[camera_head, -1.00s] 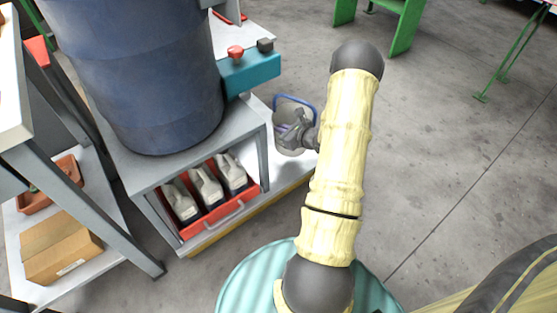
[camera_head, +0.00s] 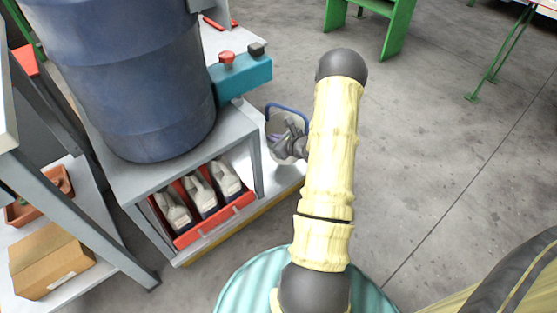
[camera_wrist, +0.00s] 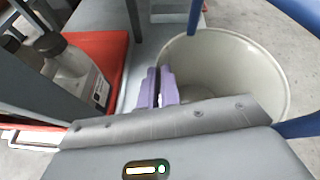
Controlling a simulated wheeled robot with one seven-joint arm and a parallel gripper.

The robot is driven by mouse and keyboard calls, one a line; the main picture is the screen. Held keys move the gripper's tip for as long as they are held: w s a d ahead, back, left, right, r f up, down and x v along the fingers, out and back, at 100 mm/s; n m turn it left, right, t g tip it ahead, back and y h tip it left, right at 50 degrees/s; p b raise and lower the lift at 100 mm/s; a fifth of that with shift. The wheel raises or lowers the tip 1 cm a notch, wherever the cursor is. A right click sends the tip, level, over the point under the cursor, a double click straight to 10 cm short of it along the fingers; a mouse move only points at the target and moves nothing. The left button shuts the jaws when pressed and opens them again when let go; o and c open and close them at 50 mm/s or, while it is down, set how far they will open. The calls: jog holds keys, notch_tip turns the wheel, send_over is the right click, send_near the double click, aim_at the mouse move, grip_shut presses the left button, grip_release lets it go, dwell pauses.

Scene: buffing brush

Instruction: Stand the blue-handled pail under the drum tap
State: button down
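The pail (camera_head: 277,122) is pale grey with a blue handle and is partly hidden by my gripper and arm. It is upright, right of the drum's stand, by the edge of the white low platform. I cannot tell whether its base touches anything. My gripper (camera_head: 283,148) is at its near side. In the wrist view the purple fingers (camera_wrist: 163,88) are close together across the left rim of the pail (camera_wrist: 240,65), whose inside looks empty. The blue drum (camera_head: 140,90) stands on a grey stand. No spout can be made out clearly.
A teal box (camera_head: 242,80) with a red and a black knob juts out beside the drum, close to the pail. A red tray (camera_head: 215,222) of bottles sits under the stand. A cardboard box (camera_head: 50,262) is lower left. Floor at right is open.

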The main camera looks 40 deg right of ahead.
jog(key=shift+f+b, duration=0.4)
jog(key=shift+f, duration=0.95)
jog(key=shift+f+b, duration=1.55)
jog(key=shift+f, duration=0.95)
jog(key=shift+f, duration=0.15)
jog(key=c, duration=1.6)
grip_release()
